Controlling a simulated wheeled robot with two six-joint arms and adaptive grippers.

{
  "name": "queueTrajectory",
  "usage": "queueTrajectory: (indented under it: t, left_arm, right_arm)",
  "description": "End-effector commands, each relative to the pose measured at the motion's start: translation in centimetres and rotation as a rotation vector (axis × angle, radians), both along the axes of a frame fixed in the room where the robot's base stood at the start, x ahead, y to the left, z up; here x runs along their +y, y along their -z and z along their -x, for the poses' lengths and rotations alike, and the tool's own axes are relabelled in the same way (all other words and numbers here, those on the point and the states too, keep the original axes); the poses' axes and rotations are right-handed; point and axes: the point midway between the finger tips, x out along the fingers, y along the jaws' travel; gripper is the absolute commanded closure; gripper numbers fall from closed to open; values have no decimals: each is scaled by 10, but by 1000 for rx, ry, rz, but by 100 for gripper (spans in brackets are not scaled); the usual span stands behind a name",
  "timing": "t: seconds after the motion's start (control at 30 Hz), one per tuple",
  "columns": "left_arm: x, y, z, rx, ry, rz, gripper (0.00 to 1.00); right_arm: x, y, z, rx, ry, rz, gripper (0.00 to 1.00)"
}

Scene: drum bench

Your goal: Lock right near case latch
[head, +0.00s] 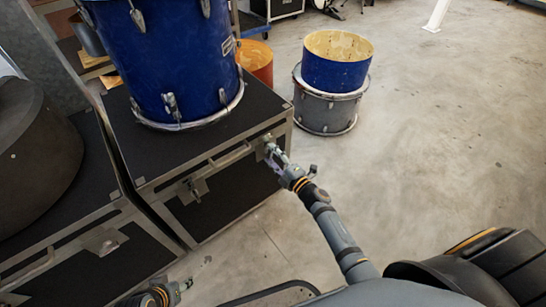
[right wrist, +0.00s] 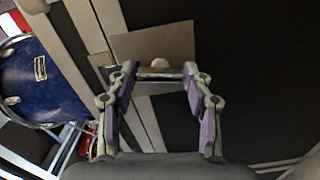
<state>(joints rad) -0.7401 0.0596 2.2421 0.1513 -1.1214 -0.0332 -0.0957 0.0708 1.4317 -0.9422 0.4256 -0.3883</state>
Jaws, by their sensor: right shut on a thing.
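The black case (head: 228,189) with metal edges stands at the left, and a blue drum stands on its lid. Its right near latch (head: 266,143) is on the front face by the right corner, partly hidden by my right gripper (head: 274,158). In the right wrist view the latch (right wrist: 160,72) is a metal piece with a round knob on a plate, between the fingertips of my right gripper (right wrist: 160,78), which is shut on it. The left near latch (head: 193,188) hangs at the front. My left gripper (head: 185,285) shows small at the bottom edge; its opening is unclear.
The blue drum (head: 170,60) covers much of the lid. A second case (head: 95,255) stands close at the left, with a dark round case (head: 30,155) on it. Stacked drums (head: 336,62) stand on the floor behind. The floor at right is clear.

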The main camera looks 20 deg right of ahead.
Motion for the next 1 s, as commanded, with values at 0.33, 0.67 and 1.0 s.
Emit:
queueTrajectory:
  t: [0.33,0.67,1.0]
  left_arm:
    - [-3,4,-5,-38,-9,13,60]
    - [-3,7,0,-34,-8,15,60]
    - [-1,7,-1,-37,0,7,60]
  right_arm:
    - [0,2,1,-64,0,183,81]
    - [0,1,1,-85,-1,244,80]
    - [0,1,1,-86,-1,246,80]
